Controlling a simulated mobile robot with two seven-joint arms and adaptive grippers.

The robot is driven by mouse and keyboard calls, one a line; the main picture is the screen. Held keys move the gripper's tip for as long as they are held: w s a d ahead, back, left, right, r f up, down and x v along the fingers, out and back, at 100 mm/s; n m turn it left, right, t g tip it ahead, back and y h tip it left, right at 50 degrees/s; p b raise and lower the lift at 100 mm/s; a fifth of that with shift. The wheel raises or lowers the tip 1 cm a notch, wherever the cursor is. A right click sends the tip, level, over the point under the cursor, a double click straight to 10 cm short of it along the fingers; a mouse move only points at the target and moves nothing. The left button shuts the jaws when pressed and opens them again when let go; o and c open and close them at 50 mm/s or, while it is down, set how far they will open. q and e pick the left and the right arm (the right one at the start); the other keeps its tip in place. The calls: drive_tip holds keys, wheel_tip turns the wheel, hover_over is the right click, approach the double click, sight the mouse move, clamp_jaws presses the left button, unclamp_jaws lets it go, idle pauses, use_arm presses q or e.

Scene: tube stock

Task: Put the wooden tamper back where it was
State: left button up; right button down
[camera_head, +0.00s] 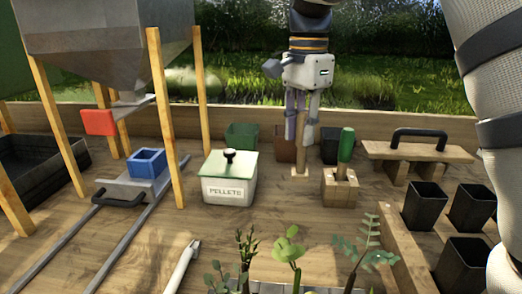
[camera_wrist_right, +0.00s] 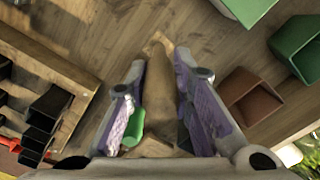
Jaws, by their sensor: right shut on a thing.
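The wooden tamper (camera_head: 301,150) is a pale upright stick with a small square foot, in the middle of the head view. My right gripper (camera_head: 303,112) points down and is shut on its upper part. In the right wrist view, the tamper (camera_wrist_right: 158,92) runs between the two purple-padded fingers. Its foot is at or just above the table; I cannot tell whether it touches. A wooden block (camera_head: 340,192) with a green-handled tool (camera_head: 346,146) upright in it stands just right of the tamper. My left gripper is not in view.
A white pellet box (camera_head: 230,190) stands left of the tamper. Behind are green (camera_head: 242,135), brown (camera_head: 284,143) and black pots. A wooden float with black handle (camera_head: 420,150) and black pots (camera_head: 425,205) are at right. Seedlings (camera_head: 290,250) stand in front.

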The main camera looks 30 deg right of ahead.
wheel_tip(320, 180, down, 6)
drive_tip(key=w, duration=0.3)
drive_tip(key=shift+f, duration=0.2)
drive_tip(key=shift+d+f, duration=0.1)
drive_tip(key=c, duration=1.4)
unclamp_jaws()
wheel_tip(320, 180, up, 12)
drive_tip(key=shift+b, duration=0.45)
